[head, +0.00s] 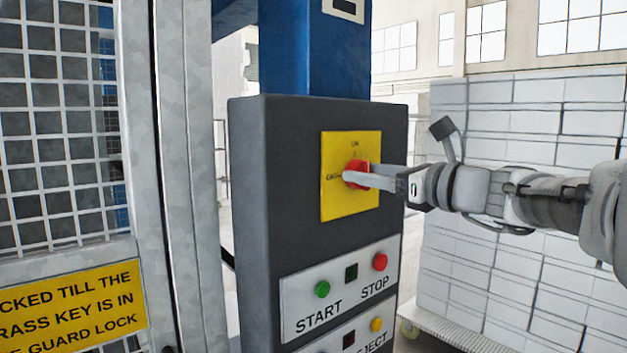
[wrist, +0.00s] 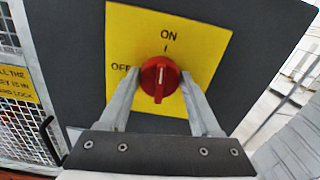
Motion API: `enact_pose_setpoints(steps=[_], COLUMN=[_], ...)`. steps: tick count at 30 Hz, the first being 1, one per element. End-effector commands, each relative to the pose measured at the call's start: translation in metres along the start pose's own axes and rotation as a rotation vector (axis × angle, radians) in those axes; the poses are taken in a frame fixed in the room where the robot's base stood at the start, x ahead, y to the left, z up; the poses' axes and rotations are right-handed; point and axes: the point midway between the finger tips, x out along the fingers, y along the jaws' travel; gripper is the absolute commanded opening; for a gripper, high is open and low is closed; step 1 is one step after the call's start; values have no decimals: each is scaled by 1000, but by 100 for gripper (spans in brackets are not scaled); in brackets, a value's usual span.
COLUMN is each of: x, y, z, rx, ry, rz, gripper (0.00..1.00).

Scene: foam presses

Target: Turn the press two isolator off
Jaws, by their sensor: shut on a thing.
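The isolator is a red rotary knob (head: 357,167) on a yellow plate (head: 340,205) marked ON and OFF, on the front of a dark grey control box (head: 265,200). In the wrist view, the knob (wrist: 160,90) stands with its grip bar near upright, its white mark towards ON at the top. OFF is at the left, partly hidden by a finger. My gripper (head: 362,176) reaches in from the right and is shut on the knob. In the wrist view, the fingers of my gripper (wrist: 160,78) lie on either side of it.
Below the isolator are a green START button (head: 322,289), a red STOP button (head: 380,262) and a yellow button (head: 376,324) on white panels. A mesh guard (head: 60,130) with a yellow sign (head: 70,308) stands at the left. Stacked white blocks (head: 520,120) stand at the right.

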Motion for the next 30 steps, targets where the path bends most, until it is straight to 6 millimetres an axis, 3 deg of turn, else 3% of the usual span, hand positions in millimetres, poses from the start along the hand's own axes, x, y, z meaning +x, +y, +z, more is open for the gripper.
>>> enact_pose_setpoints(steps=[30], x=[0], y=[5], z=[-8], rx=[-939], ry=[0], rz=[-2], gripper=[9])
